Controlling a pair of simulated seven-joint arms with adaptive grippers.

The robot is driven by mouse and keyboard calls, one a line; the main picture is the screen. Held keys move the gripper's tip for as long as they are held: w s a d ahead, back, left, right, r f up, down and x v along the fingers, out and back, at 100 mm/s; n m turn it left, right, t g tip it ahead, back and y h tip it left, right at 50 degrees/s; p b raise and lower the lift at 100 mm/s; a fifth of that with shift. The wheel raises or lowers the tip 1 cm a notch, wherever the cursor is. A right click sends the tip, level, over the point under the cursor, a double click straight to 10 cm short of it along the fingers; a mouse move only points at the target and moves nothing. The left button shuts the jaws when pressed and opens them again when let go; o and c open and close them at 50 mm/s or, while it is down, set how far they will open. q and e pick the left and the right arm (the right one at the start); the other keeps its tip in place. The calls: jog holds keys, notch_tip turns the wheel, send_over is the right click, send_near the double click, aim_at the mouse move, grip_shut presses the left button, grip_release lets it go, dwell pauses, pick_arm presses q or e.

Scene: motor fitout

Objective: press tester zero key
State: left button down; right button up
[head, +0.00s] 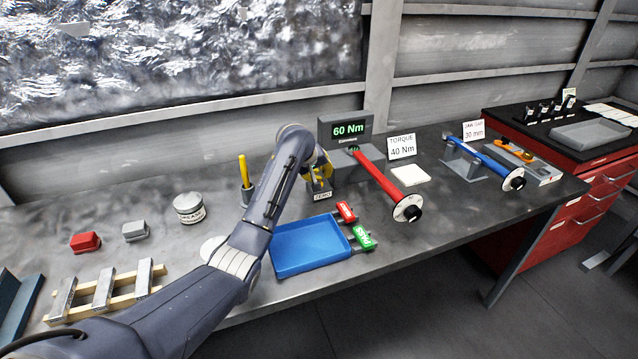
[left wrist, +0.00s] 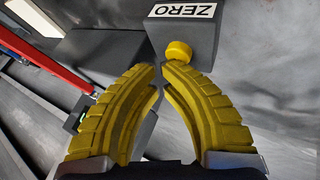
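The torque tester (head: 336,155) stands at the back of the bench, its green display (head: 348,129) reading 60 Nm. A box with a ZERO label (head: 322,196) sits at its front left; the label also shows in the left wrist view (left wrist: 182,10). The round yellow zero key (left wrist: 179,52) sticks out from this grey box. My left gripper (head: 319,179) is at the box. Its yellow fingertips (left wrist: 160,82) are together with nothing between them, right by the key; I cannot tell whether they touch it. My right gripper is not in view.
A red-handled torque wrench (head: 380,178) extends from the tester. A blue tray (head: 310,250) with red and green labelled parts lies in front. A yellow-handled tool (head: 244,170) in a holder and a grease tin (head: 188,207) stand to the left. A blue wrench (head: 485,157) is to the right.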

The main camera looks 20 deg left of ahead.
pick_arm(q)
jog(key=shift+f, duration=0.25)
dwell(0.3)
jog(key=shift+r, duration=1)
jog(key=shift+r, duration=2.5)
